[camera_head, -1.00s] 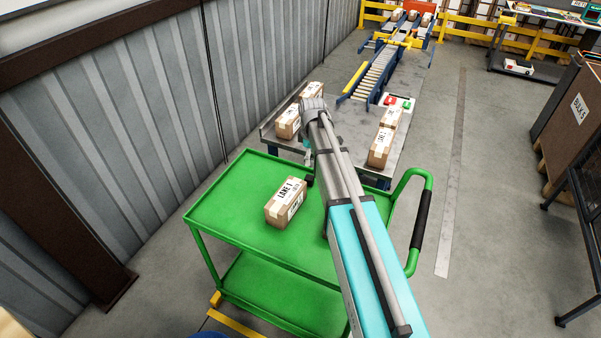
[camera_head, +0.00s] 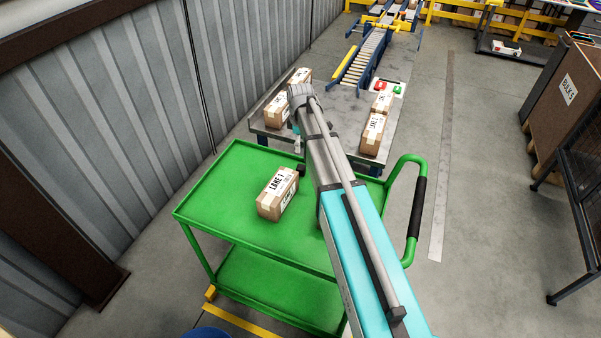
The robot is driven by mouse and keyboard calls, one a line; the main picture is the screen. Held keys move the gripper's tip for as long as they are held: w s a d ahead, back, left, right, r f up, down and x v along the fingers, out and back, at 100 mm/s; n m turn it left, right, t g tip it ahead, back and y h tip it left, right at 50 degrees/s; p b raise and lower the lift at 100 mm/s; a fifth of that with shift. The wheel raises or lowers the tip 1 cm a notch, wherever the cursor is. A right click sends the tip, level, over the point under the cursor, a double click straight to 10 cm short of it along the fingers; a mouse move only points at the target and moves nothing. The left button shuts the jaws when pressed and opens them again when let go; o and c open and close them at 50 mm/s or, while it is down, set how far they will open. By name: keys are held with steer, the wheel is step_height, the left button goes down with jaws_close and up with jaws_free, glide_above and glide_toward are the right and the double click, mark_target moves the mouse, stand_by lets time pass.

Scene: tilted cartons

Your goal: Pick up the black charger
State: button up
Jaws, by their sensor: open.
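My arm reaches from the lower right over the green cart (camera_head: 222,190), and its wrist is above the gap between the cart and the grey table. My gripper (camera_head: 299,146) hangs below the wrist, small and partly hidden by the arm; it is open, and nothing shows held in it. A small black piece (camera_head: 301,168) shows at the cart's far edge, right beside the arm. I cannot tell whether it is the black charger or part of my gripper. No other black charger can be made out.
A carton labelled LANE 1 (camera_head: 277,194) sits on the cart. Cartons stand at the left (camera_head: 277,110) and right (camera_head: 373,134) of the grey table (camera_head: 334,140). A roller conveyor (camera_head: 365,57) lies beyond. The cart's left part is clear.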

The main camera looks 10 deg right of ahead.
mark_target(301, 167)
steer(key=shift+f+b, duration=3.5)
steer(key=shift+f, duration=0.3)
steer(key=shift+f, duration=0.1)
steer(key=shift+s+d+f+b, duration=0.1)
steer(key=shift+f+b, duration=2.4)
steer(key=shift+b, duration=0.1)
jaws_close()
steer(key=shift+r, duration=0.15)
